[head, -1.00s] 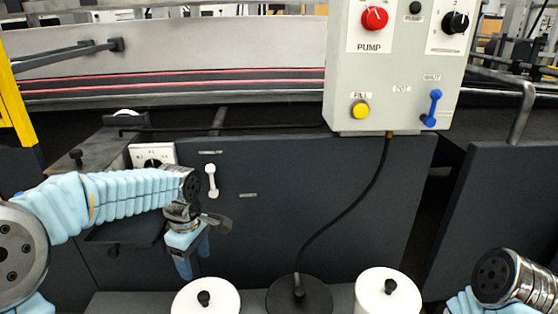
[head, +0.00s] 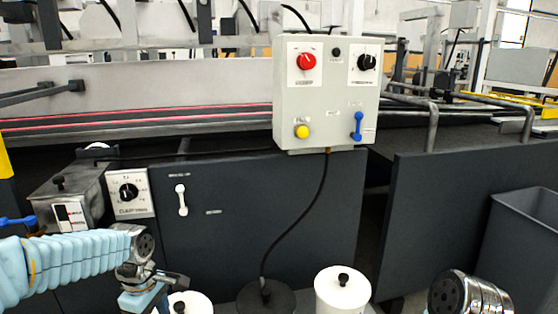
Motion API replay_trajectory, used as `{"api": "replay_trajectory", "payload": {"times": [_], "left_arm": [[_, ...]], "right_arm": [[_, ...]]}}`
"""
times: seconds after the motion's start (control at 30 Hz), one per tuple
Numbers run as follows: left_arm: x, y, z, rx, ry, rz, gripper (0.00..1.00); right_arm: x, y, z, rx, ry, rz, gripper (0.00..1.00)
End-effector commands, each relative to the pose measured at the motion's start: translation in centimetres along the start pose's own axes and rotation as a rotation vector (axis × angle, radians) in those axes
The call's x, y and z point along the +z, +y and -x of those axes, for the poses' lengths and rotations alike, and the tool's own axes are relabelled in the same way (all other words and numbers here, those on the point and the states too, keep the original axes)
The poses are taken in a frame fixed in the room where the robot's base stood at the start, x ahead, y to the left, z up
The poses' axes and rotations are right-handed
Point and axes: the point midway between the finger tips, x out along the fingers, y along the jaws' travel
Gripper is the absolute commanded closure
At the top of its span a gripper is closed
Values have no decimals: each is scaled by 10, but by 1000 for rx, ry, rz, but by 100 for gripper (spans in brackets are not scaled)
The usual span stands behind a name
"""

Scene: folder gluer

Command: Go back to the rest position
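My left arm comes in from the left in a light blue sleeve. Its gripper (head: 146,300) hangs down at the bottom of the head view, in front of the dark cabinet front and just left of a white lidded pot (head: 190,303). Its fingertips are cut off by the lower edge, so I cannot tell whether it is open or shut. My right arm shows only as a metal wrist joint at the bottom right. The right gripper is outside the view.
A grey control box (head: 325,95) with a red pump knob, yellow button and blue lever stands ahead. A second white pot (head: 343,291) and a dark lid (head: 266,298) are below it. A smaller dial panel (head: 130,191) is left. A grey bin (head: 522,240) stands at right.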

Motion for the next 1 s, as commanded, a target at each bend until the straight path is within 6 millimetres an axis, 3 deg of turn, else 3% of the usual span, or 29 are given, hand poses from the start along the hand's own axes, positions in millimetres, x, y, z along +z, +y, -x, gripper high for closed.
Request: {"api": "replay_trajectory", "payload": {"times": [0.33,0.57,0.67,0.8,0.9,1.0], "left_arm": [[33,11,-71,27,-87,-232,36],[81,4,-160,91,-188,-512,36],[113,-14,-212,142,-239,-676,36],[160,-62,-283,235,-268,-930,36],[178,-92,-308,277,-248,-1062,36],[187,-110,-320,296,-224,-1143,36]], "right_arm": [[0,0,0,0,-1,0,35],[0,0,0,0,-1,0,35],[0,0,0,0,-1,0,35],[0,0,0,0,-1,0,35],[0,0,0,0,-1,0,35],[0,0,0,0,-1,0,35]]}}
